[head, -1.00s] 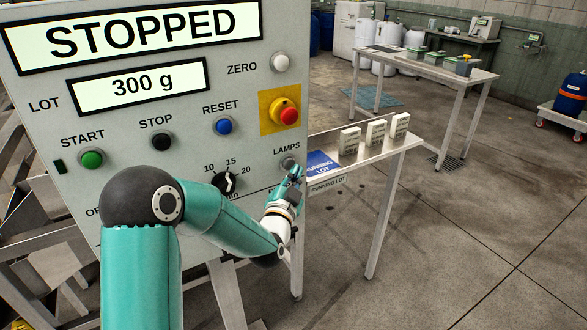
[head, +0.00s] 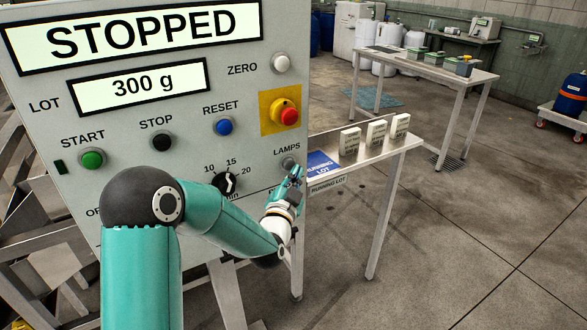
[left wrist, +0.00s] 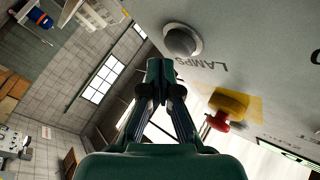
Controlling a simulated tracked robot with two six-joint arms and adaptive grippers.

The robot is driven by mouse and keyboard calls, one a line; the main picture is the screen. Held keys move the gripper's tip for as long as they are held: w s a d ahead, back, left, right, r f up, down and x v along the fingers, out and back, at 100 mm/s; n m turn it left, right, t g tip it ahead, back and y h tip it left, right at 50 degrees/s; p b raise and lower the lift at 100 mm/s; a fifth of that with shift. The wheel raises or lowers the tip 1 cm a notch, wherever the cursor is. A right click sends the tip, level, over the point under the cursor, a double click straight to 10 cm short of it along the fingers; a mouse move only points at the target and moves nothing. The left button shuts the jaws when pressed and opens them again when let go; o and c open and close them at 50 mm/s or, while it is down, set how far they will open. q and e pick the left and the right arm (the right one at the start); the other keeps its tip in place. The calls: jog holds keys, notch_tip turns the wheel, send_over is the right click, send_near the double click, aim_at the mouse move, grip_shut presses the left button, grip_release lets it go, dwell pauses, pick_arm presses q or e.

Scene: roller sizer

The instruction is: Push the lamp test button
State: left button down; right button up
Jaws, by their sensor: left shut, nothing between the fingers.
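The lamp test button is a grey round button (head: 288,163) under the word LAMPS, low on the right side of the grey control panel (head: 185,105). In the left wrist view the same button (left wrist: 181,41) stands in its light ring, just beyond and to the right of my fingertips. My left gripper (head: 296,175) is shut and empty, in front of the panel's right edge just below the button. In the left wrist view its closed fingertips (left wrist: 160,70) show apart from the button in the picture; contact cannot be made out. My right gripper is not in view.
The panel also carries a red emergency button (head: 289,116) on a yellow plate, a blue RESET button (head: 224,126), a black STOP button (head: 161,140), a green START button (head: 92,158) and a dial (head: 225,183). A side table (head: 375,155) with white boxes stands to the right.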

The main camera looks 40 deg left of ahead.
pick_arm(q)
jog(key=shift+a, duration=0.1)
jog(key=shift+w+a+b, duration=0.3)
jog(key=shift+b, duration=0.15)
jog(key=shift+w+a+b, duration=0.15)
jog(key=shift+a+b, duration=0.2)
jog(key=shift+a, duration=0.15)
dwell(0.8)
jog(key=shift+d, duration=0.1)
jog(key=shift+s+d+b, duration=0.35)
jog(key=shift+d+b, duration=0.2)
jog(key=shift+d, duration=0.25)
